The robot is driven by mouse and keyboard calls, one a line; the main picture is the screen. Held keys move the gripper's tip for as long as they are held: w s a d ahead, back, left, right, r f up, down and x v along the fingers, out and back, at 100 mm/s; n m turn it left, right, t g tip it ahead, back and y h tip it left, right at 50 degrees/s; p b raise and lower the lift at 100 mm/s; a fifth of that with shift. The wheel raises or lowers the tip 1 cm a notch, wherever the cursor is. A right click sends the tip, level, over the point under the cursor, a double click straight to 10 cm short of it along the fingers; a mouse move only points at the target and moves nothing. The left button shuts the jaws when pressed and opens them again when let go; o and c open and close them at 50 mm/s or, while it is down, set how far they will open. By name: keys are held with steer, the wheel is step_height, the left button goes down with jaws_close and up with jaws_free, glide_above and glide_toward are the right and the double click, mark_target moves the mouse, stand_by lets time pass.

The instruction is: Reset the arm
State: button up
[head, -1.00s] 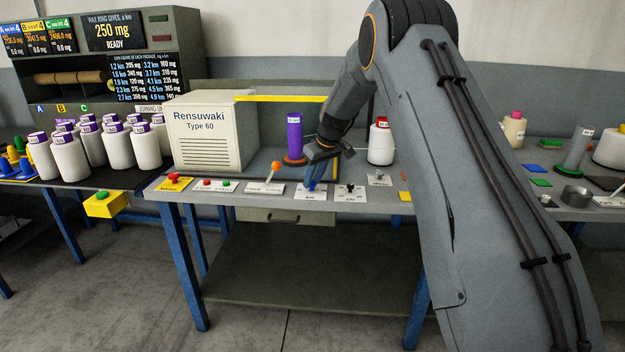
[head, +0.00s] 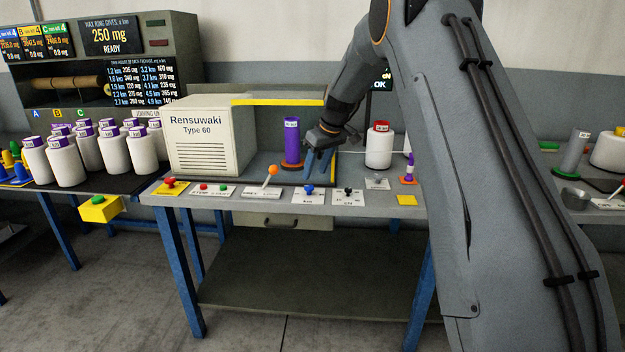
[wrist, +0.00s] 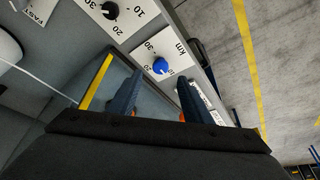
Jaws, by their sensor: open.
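In the head view the blue knob (head: 308,190) is on the front of the bench, below and left of the gripper. My arm reaches in from the right and hides part of the bench.
An orange-tipped lever (head: 272,170), red and green buttons and a black knob (head: 348,191) line the bench front. A white cone (head: 379,146) with a red top and a small purple-and-orange piece (head: 408,168) stand right of the gripper. Several white bobbins (head: 66,160) stand at left.

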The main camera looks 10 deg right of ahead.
steer(key=shift+v, duration=0.8)
steer(key=shift+s, duration=0.1)
steer(key=s+a+f+m+g, duration=0.1)
steer(key=s+f+m, duration=0.1)
steer(key=s, duration=1.3)
steer(key=s+f+m+g+h, duration=0.1)
steer(key=s+f, duration=0.1)
steer(key=s, duration=1.3)
steer(key=s+a+f+m+g+h, duration=0.1)
steer(key=s+f+m+g, duration=0.1)
steer(key=s, duration=1.4)
steer(key=shift+a+f+m+p, duration=0.3)
steer(key=shift+f, duration=0.05)
steer(key=shift+s, duration=0.15)
